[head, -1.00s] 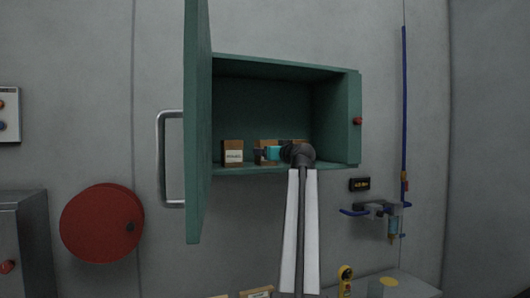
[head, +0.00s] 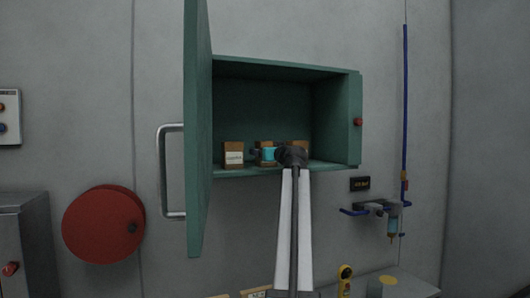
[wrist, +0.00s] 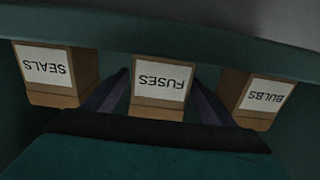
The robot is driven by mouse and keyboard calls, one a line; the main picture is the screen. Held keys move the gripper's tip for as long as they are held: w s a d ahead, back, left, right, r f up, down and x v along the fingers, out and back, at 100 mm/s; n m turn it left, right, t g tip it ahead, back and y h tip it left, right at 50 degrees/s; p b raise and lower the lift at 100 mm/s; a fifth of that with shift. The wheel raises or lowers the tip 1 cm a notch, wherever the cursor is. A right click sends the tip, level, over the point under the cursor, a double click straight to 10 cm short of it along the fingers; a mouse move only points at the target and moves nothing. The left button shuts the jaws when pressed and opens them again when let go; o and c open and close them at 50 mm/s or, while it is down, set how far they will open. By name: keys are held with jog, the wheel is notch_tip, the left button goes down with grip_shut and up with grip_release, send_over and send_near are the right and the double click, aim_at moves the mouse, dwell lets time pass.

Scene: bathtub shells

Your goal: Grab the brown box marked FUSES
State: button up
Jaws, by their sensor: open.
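The brown box marked FUSES (wrist: 162,86) shows upside down in the middle of the wrist view, with a white label. It stands between the two dark fingers of my gripper (wrist: 158,98), which are apart, one on each side. I cannot tell whether either finger touches it. In the head view, my gripper (head: 260,154) is at the middle box (head: 265,144) on the cabinet floor and partly hides it.
The box marked SEALS (wrist: 58,75) and the box marked BULBS (wrist: 258,98) stand close on either side. They sit in a green wall cabinet (head: 338,115). Its open door (head: 197,130) stands to the left of my arm.

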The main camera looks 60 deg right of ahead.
jog(key=shift+w+d, duration=0.3)
jog(key=shift+w, duration=0.1)
jog(key=c, duration=1.3)
